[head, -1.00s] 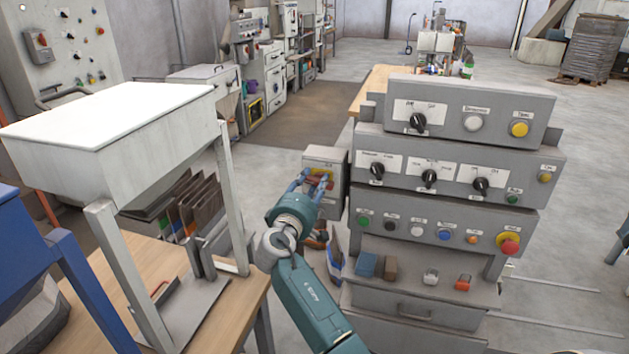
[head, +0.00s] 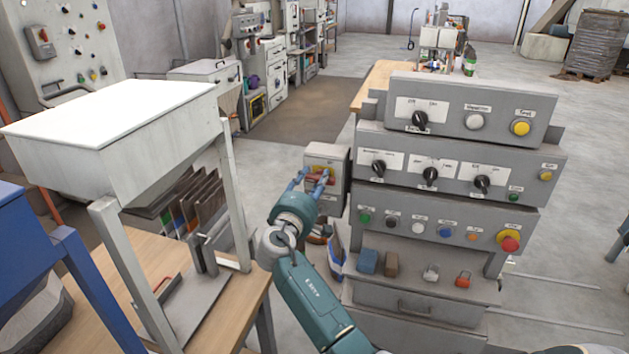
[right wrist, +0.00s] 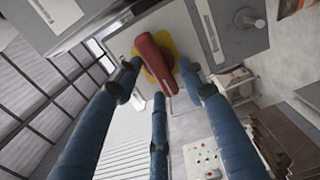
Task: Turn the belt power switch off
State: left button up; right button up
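The belt power switch is most likely the red rotary handle (head: 318,178) on a yellow plate, on the front of a small grey box (head: 327,157) at the left side of the console. The handle also shows in the right wrist view (right wrist: 152,65), with its yellow plate (right wrist: 172,48) behind it. My right gripper (head: 311,175) is in front of the box, with its blue fingers spread around the handle. In the right wrist view the fingers (right wrist: 157,80) stand apart, with gaps beside the handle; contact cannot be told. My left gripper is not in view.
The grey console (head: 450,170) with knobs and buttons stands close to the right of the box. A wooden table (head: 150,262) with a white-topped hopper (head: 110,112) is at the left. Open floor lies behind.

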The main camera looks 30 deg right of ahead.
jog(key=shift+a, duration=0.15)
jog(key=v, duration=1.1)
jog(key=shift+s+a, duration=0.25)
jog(key=shift+a, duration=0.1)
